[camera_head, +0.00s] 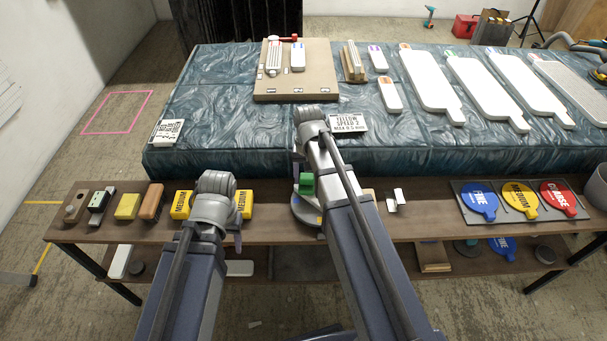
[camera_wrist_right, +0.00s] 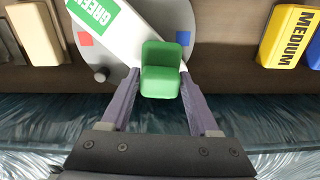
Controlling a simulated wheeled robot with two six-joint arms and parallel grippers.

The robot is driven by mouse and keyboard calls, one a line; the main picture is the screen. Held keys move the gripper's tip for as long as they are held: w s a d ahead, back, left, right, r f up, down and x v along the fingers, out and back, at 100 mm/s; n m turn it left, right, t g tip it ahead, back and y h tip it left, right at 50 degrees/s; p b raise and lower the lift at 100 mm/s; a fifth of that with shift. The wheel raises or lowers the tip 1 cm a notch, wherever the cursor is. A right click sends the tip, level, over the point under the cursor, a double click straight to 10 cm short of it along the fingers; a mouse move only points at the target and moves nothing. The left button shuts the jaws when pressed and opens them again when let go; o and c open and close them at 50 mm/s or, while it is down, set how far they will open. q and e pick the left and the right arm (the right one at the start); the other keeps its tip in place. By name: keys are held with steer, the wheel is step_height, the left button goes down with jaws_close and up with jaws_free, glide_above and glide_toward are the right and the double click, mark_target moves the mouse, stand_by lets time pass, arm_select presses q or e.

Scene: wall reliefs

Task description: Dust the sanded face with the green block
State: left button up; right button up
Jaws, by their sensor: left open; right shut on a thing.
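My right gripper (camera_wrist_right: 160,85) is shut on the green block (camera_wrist_right: 162,70). The block also shows in the head view (camera_head: 306,184), beside my right arm over the front shelf. In the wrist view, a white piece labelled GREEN (camera_wrist_right: 118,22) lies behind the block, across a grey disc (camera_wrist_right: 85,58); I cannot tell whether the block touches it. My left gripper (camera_head: 214,195) is at the shelf by the yellow MEDIUM blocks (camera_head: 181,205); its fingertips are mostly hidden. Several white relief panels (camera_head: 430,80) lie on the cloth-covered table. I cannot tell which face is sanded.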

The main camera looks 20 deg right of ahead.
steer(key=shift+s+d, duration=0.25)
steer(key=shift+s, duration=0.25)
steer(key=shift+s+d, duration=0.25)
steer(key=shift+s, duration=0.2)
steer(key=shift+f, duration=0.1)
steer(key=shift+w, duration=0.1)
steer(key=shift+w+a, duration=0.5)
steer(key=shift+w, duration=0.4)
steer(key=shift+w+a, duration=0.5)
steer(key=shift+w, duration=0.35)
steer(key=shift+s, duration=0.1)
steer(key=shift+s, duration=0.15)
